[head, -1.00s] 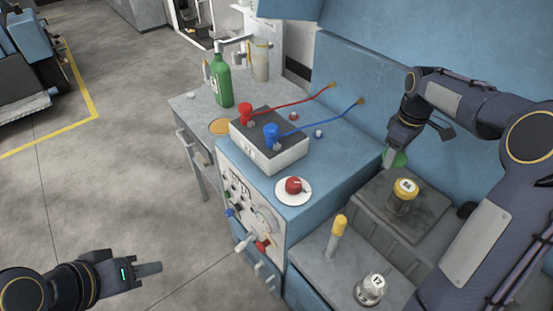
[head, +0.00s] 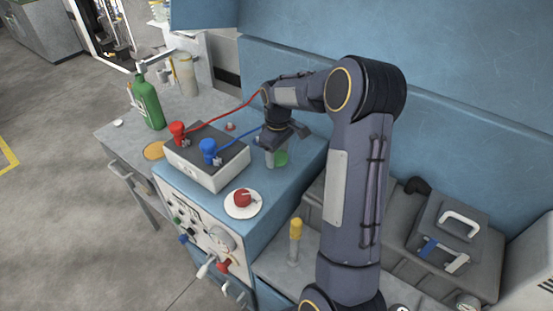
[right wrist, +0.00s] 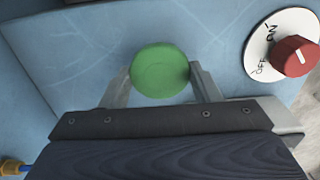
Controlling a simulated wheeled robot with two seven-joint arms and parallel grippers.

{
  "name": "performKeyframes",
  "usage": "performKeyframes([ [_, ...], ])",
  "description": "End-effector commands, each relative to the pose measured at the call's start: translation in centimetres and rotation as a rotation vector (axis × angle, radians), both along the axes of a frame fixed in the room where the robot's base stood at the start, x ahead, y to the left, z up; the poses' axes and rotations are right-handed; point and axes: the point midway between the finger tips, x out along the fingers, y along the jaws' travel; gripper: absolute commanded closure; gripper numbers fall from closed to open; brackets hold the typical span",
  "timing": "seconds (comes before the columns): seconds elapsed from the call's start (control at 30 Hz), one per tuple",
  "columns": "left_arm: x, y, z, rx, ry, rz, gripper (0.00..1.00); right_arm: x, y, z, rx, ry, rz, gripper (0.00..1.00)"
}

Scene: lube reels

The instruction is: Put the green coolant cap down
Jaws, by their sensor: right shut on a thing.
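The green coolant cap (right wrist: 160,70) is a round green disc between the fingertips of my right gripper (right wrist: 160,84) in the right wrist view. The gripper is shut on it. I cannot tell whether the cap touches the surface. My left gripper is out of the head view.
A grey box (head: 190,172) with a red and a blue plug and cables stands close by on the left. A red knob (head: 243,198) on a white dial is nearer. A green bottle (head: 149,103) stands at the back left. A yellow-topped marker (head: 295,240) stands in front.

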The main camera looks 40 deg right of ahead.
Motion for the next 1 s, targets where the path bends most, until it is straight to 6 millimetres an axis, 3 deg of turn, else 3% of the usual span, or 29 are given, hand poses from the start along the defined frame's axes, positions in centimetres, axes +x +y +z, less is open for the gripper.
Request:
performKeyframes([
  [0.2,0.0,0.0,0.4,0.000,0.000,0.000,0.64,-0.1,0.0,-2.5,-0.001,0.002,0.000,0.73],
  [0.57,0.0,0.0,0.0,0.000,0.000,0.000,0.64,0.0,0.0,-3.0,0.000,0.001,0.001,0.73],
  [0.6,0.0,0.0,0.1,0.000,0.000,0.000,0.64,0.0,0.0,-2.9,0.000,0.001,0.001,0.40],
  [0.73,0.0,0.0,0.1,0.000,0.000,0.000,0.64,0.0,0.0,-2.9,0.000,0.001,0.001,0.23],
  [1.0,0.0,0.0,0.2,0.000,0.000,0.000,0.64,0.0,0.0,-2.8,0.000,0.001,0.001,0.22],
])
